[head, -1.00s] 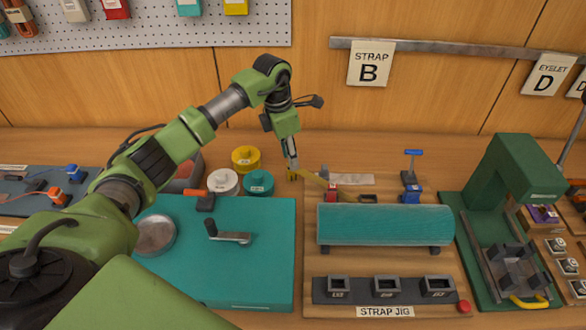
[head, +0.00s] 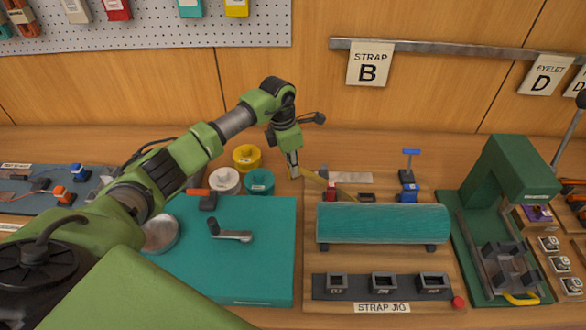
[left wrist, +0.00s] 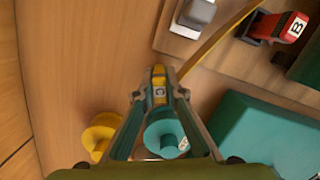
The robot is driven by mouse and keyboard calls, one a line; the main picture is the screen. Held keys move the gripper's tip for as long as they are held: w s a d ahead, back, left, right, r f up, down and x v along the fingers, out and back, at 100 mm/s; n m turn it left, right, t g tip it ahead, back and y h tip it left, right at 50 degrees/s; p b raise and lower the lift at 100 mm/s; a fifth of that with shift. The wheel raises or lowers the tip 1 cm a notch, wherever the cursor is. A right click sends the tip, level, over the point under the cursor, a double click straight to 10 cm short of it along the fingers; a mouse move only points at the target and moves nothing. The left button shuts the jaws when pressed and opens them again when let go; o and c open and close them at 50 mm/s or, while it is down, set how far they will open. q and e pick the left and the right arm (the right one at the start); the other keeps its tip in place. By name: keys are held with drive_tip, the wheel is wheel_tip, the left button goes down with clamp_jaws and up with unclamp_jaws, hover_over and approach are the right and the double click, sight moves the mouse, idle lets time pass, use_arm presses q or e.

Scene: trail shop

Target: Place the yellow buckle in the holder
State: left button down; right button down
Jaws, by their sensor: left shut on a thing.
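My left gripper (head: 294,171) is shut on the yellow buckle, behind the left rear corner of the strap jig (head: 454,268). A yellow strap (head: 316,178) runs from there toward the jig's rear edge. Dark holders stand in a row on the jig's front strip, left (head: 337,282), middle (head: 384,282) and right (head: 433,284). Another small dark holder (head: 366,197) is behind the teal roll. My right gripper is not in view.
Yellow (head: 247,157), white (head: 225,181) and teal (head: 260,182) spools stand left of the gripper. A teal case (head: 265,265) with a crank lies in front. The teal roll (head: 382,225) lies across the jig. A green press (head: 510,170) stands right.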

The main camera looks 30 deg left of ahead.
use_arm(q)
drive_tip(key=shift+r, duration=0.1)
drive_tip(key=shift+w+r+b, duration=0.1)
drive_tip(key=shift+r+b, duration=0.4)
drive_tip(key=shift+b, duration=0.1)
drive_tip(key=s+r+b, duration=0.6)
drive_tip(key=s+r, duration=0.6)
drive_tip(key=s, duration=0.2)
drive_tip(key=shift+d, duration=0.4)
